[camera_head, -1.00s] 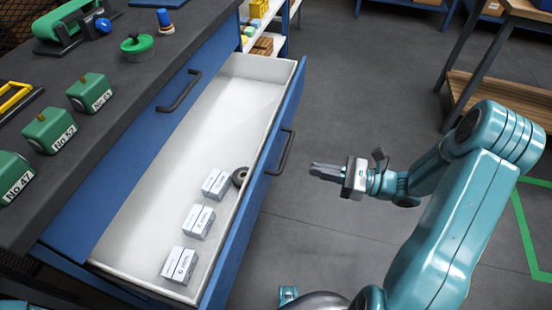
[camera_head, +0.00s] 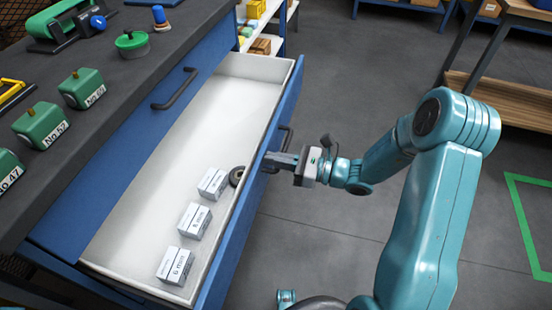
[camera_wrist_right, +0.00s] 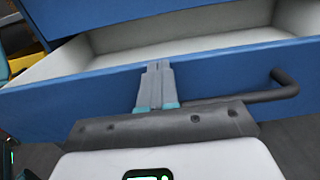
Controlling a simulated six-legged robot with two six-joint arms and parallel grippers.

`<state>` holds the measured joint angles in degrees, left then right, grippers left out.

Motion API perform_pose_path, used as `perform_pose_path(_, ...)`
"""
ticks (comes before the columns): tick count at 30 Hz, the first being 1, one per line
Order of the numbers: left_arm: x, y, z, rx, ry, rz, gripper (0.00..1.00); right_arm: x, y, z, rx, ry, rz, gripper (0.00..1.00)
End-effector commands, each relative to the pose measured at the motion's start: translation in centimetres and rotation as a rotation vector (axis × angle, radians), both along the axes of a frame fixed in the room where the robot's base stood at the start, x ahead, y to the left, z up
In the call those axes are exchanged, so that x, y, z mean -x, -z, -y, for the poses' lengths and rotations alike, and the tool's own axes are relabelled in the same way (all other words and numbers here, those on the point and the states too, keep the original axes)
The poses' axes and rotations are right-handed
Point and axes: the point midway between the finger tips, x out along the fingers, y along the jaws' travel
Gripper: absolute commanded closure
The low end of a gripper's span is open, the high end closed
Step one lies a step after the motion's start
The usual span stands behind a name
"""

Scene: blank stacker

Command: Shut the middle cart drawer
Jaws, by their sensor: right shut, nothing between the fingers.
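The open cart drawer (camera_head: 250,190) has a blue front and a white inside, and sticks out from the dark-topped cart. Its dark bar handle (camera_head: 284,140) is on the front. My right gripper (camera_head: 270,158) is shut and empty, with its fingertips at the drawer front by the handle. In the right wrist view, the shut fingers (camera_wrist_right: 157,72) overlap the blue drawer front (camera_wrist_right: 220,78), left of the handle's visible end (camera_wrist_right: 285,85). I cannot tell whether they touch it. My left gripper is not in view.
The drawer holds several small labelled boxes (camera_head: 194,221) and a dark ring (camera_head: 237,176). A shut drawer with a handle (camera_head: 175,90) is above. Green numbered blocks (camera_head: 82,88) stand on the cart top (camera_head: 110,115). The floor (camera_head: 330,85) to the right is clear.

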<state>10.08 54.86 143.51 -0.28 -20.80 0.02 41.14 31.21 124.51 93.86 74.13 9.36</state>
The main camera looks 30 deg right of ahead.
Motion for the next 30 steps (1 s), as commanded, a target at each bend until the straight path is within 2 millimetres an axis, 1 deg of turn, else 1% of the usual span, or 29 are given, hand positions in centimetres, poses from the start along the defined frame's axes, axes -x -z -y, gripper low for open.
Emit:
perform_pose_path(5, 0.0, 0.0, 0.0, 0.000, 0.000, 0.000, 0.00, -0.3, 0.0, -0.3, 0.000, -0.001, 0.000, 1.00)
perform_pose_path(8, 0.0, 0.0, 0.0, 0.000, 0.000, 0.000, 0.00, -1.0, 0.0, -1.0, 0.000, -0.003, 0.000, 1.00)
perform_pose_path(11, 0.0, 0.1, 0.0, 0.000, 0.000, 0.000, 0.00, -2.2, 0.0, -2.1, -0.001, -0.006, 0.001, 1.00)
perform_pose_path(14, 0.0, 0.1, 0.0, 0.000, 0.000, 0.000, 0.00, -3.8, 0.0, -3.5, 0.000, -0.007, 0.001, 1.00)
perform_pose_path(24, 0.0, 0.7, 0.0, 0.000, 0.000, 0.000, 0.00, -10.5, 0.1, -9.3, -0.001, -0.006, 0.002, 1.00)
perform_pose_path(30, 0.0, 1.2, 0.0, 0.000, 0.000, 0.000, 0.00, -13.8, 0.1, -12.0, -0.001, -0.003, 0.002, 1.00)
